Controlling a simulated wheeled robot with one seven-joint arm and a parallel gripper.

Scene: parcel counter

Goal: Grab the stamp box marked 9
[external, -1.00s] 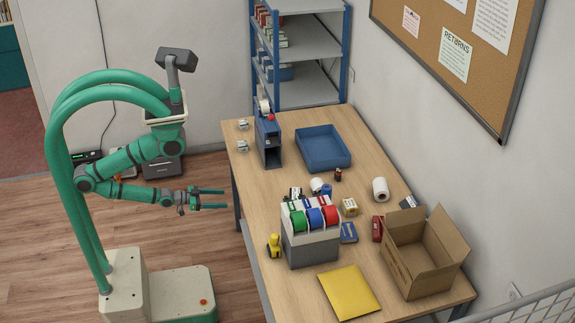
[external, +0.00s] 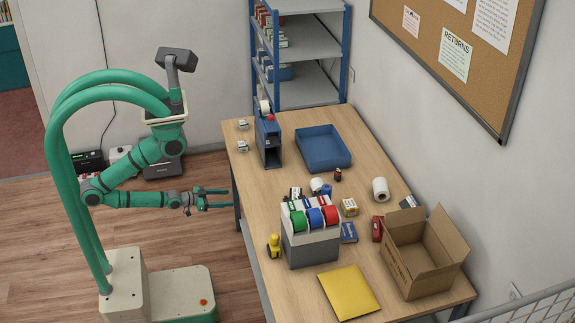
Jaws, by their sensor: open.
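Several small boxes lie on the table around the tape dispenser; I cannot read a 9 on any of them. A tan box with a pale label (external: 349,207) and a blue box (external: 348,232) lie to the right of the dispenser. A red item (external: 377,229) is farther right, beside the carton. A small black and white item (external: 295,193) is partly hidden behind the dispenser. My gripper (external: 230,198) is open and empty, left of the table's left edge and apart from all the boxes.
The grey dispenser (external: 314,250) with coloured rolls stands between my gripper and the boxes. A yellow envelope (external: 349,291), an open carton (external: 407,269), a blue tray (external: 338,160), a white roll (external: 381,190) and a blue stand (external: 268,145) occupy the table (external: 248,187). Its left middle is clear.

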